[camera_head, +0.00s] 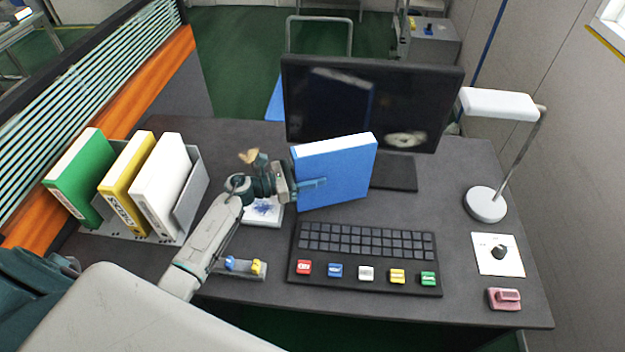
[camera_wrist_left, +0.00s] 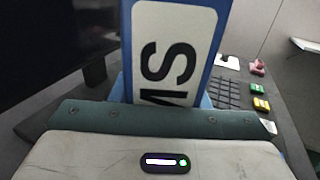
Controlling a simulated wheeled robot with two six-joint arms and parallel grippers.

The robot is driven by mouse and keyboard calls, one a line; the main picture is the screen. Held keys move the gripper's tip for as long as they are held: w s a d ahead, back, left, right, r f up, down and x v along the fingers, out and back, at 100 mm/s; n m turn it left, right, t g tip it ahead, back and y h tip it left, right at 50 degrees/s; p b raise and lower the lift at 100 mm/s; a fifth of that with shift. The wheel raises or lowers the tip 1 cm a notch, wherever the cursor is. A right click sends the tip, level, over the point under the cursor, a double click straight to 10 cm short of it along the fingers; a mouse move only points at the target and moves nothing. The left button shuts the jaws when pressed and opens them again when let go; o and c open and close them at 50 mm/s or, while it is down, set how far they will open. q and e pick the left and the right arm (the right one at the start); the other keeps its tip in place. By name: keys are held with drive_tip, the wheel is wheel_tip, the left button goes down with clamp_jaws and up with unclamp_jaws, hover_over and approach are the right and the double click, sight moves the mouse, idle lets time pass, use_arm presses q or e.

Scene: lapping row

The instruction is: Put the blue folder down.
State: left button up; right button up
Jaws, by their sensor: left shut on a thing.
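The blue folder (camera_head: 337,172) stands upright over the middle of the desk, in front of the monitor. My left gripper (camera_head: 308,187) is shut on it at its left side. In the left wrist view the folder's white label (camera_wrist_left: 174,55) with black letters fills the upper middle. I cannot tell whether the folder's lower edge touches the desk (camera_head: 240,312). The fingertips are partly hidden in the wrist view. My right gripper is in neither view.
A rack (camera_head: 192,200) with green (camera_head: 78,175), yellow (camera_head: 125,180) and white (camera_head: 163,180) folders stands left. The monitor (camera_head: 420,105) is behind, a button keyboard (camera_head: 365,257) in front. A lamp (camera_head: 485,205), knob panel (camera_head: 510,262) and pink stapler-like object (camera_head: 504,299) stand right.

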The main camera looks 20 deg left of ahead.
use_arm(q)
drive_tip(key=shift+w+f+p, duration=0.15)
drive_tip(key=shift+f+p, duration=0.5)
drive_tip(key=shift+f, duration=1.05)
drive_tip(key=shift+f, duration=0.1)
drive_tip(key=o, duration=1.3)
